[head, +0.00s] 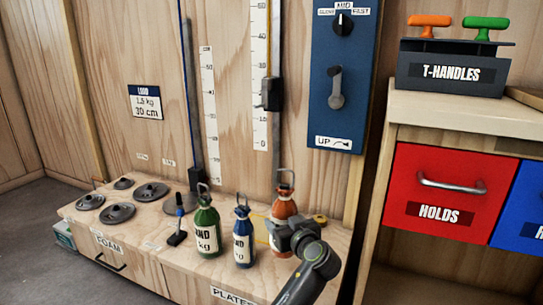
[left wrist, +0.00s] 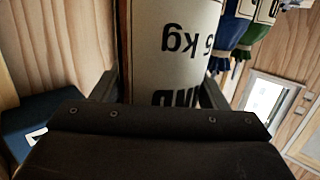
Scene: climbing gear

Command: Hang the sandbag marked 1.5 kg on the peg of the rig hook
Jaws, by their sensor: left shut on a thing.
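An orange sandbag (head: 284,203) with a wire loop on top is upright at the right of the bench. My left gripper (head: 300,238) is shut around its body and hides most of its label in the head view. In the left wrist view the held sandbag (left wrist: 172,45) has a white label, upside down, with "5 kg" legible; the figure before it is cut off. I cannot tell if its base touches the bench. A black carriage (head: 270,94) with a small projection, apparently the rig hook, sits on the rail beside the ruler. My right gripper is not in view.
Blue (head: 243,237) and green (head: 206,228) sandbags stand left of the held one. Dark weight plates (head: 118,213) and a small stand (head: 178,222) share the bench. A blue crank panel (head: 343,75) is on the wall; a red drawer cabinet (head: 445,160) stands right.

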